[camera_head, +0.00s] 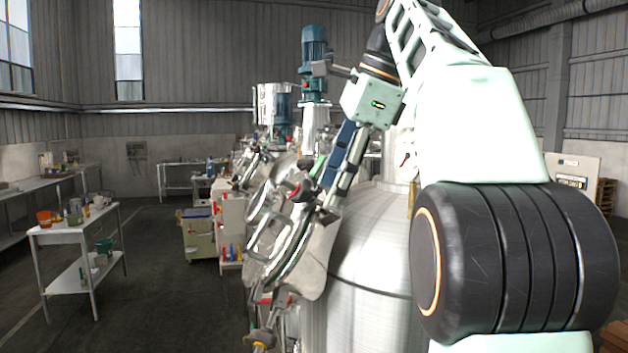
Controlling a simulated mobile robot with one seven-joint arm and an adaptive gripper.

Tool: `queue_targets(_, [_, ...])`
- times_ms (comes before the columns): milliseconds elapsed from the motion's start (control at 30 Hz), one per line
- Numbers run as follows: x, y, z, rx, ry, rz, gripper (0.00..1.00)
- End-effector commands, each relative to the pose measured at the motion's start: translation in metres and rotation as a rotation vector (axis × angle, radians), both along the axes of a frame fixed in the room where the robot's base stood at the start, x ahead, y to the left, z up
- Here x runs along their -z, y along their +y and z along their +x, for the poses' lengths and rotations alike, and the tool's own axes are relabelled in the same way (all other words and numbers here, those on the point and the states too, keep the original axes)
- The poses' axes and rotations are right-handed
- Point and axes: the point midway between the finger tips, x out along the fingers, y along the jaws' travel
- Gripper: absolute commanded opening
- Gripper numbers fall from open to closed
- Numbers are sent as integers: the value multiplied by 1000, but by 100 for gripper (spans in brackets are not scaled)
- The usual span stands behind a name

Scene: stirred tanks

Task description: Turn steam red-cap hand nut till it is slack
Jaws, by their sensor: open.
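A steel stirred tank (375,240) stands in the middle, with a tilted round hatch (262,245) on its left side. Hand nuts with dark red caps sit around the hatch rim. One such red-cap hand nut (301,191) is at the upper right of the rim. My gripper (326,203) comes down from the upper right, its fingers pointing down and left. Its tips are close to the right of this nut; I cannot tell whether they touch it. The gripper is open. I see no label that tells which nut is the steam one.
Teal agitator motors (315,48) rise above the tanks behind my gripper.

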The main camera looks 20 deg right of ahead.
Motion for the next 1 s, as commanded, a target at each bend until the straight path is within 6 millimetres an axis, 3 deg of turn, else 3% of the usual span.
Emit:
queue_targets(200, [-1, -27, -33, 5, -2, 1, 51])
queue_targets(500, [0, -40, -49, 0, -1, 0, 51])
queue_targets(833, [1, -37, -49, 2, -5, 1, 51])
queue_targets(1000, [8, -10, -51, 47, -34, 13, 51])
